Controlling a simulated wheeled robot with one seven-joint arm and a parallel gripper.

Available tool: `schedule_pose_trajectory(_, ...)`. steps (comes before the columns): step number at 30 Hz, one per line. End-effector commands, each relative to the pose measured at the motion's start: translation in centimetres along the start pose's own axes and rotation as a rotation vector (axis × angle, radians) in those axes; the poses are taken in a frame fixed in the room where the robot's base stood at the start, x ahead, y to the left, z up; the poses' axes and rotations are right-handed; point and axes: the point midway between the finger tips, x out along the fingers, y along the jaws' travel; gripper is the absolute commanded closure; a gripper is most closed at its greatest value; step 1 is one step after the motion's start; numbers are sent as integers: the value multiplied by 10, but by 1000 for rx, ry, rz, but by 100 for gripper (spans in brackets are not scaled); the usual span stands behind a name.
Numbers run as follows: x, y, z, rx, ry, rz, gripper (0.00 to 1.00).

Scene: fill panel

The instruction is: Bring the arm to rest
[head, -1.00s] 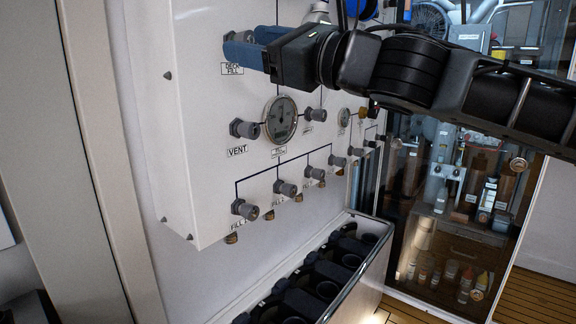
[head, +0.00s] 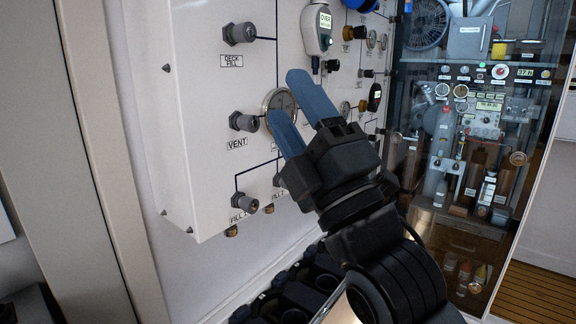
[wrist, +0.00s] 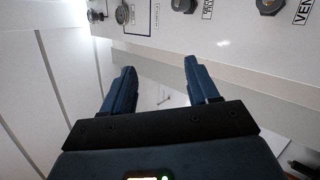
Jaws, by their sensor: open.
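My gripper (head: 297,112) is open and empty, with two blue fingers spread apart in the head view. It is in front of the white fill panel (head: 195,150), and its fingers cover part of the round gauge (head: 279,104). I cannot tell how close the fingertips are to the panel. In the wrist view, my gripper (wrist: 157,82) shows a clear gap between the fingers, with nothing between them. My black arm reaches up from the bottom of the head view and hides the lower right of the panel.
The panel carries a deck fill knob (head: 239,33), a vent knob (head: 244,122) and a fill knob (head: 245,202). A grey device with a screen (head: 317,28) hangs at the top. A bin with dark cups (head: 300,290) stands below. A glass-fronted cabinet (head: 470,130) is at right.

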Motion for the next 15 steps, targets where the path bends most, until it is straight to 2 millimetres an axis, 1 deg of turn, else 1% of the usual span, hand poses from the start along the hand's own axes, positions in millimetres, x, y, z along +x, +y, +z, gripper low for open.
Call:
schedule_pose_trajectory(1, -15, -6, 2, 72, -41, -6, 40)
schedule_pose_trajectory(5, -54, -19, 8, 247, -141, -18, 40)
schedule_pose_trajectory(8, -86, -29, 11, 372, -220, -27, 40)
schedule_pose_trajectory(14, -158, -48, 11, 601, -380, -49, 40)
schedule_pose_trajectory(15, -173, -51, 10, 641, -413, -53, 40)
